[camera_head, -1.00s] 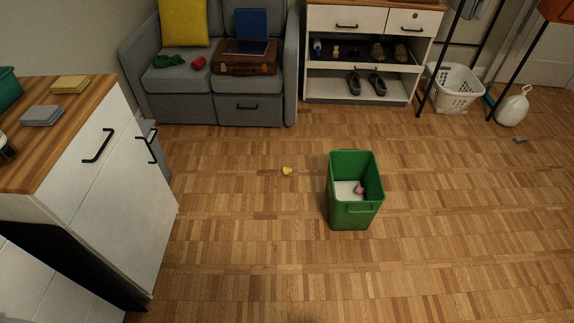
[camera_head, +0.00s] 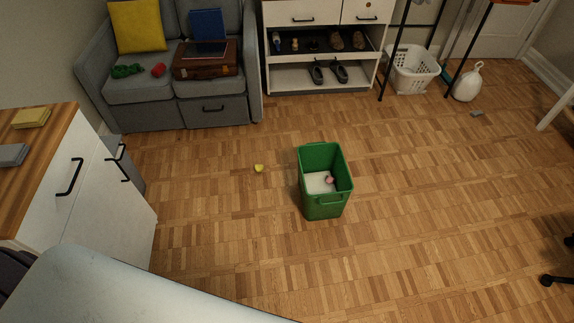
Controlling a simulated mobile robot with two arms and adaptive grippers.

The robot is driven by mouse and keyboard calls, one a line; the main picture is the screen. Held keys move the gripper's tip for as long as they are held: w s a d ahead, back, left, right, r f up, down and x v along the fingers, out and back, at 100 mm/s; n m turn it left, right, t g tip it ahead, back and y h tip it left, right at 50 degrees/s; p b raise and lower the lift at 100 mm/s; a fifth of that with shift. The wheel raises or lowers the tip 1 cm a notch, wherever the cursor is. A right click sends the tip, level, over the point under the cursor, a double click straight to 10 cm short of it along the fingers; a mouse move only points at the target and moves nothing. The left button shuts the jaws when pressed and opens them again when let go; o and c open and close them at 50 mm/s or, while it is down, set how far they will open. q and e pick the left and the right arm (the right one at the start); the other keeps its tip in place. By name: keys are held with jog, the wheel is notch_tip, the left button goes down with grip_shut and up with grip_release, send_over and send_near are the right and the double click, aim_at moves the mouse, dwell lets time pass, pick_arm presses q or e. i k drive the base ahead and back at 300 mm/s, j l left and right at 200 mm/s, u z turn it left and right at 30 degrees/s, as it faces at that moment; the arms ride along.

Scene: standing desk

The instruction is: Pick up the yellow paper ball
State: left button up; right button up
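The yellow paper ball (camera_head: 258,168) lies on the wooden floor, to the left of the green bin and apart from it. It is small and crumpled. The open green bin (camera_head: 326,206) stands upright on the floor and has a small pink item (camera_head: 330,180) inside. Neither of my grippers shows in the head view. A large pale smooth surface at the lower left, possibly part of my arm, hides some of the floor and cabinet base.
A white cabinet (camera_head: 95,200) with a wooden top stands at the left. A grey sofa (camera_head: 140,90) and a shoe shelf (camera_head: 300,80) line the back. A white basket (camera_head: 412,70) is at back right. A chair's wheels (camera_head: 548,280) show at right. Floor around the ball is clear.

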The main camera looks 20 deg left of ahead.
aim_at(259, 167)
jog(key=i+j+z, duration=0.55)
jog(key=j, duration=0.15)
jog(key=i+j+z, duration=0.3)
jog(key=k+j, duration=0.05)
jog(key=k, duration=0.05)
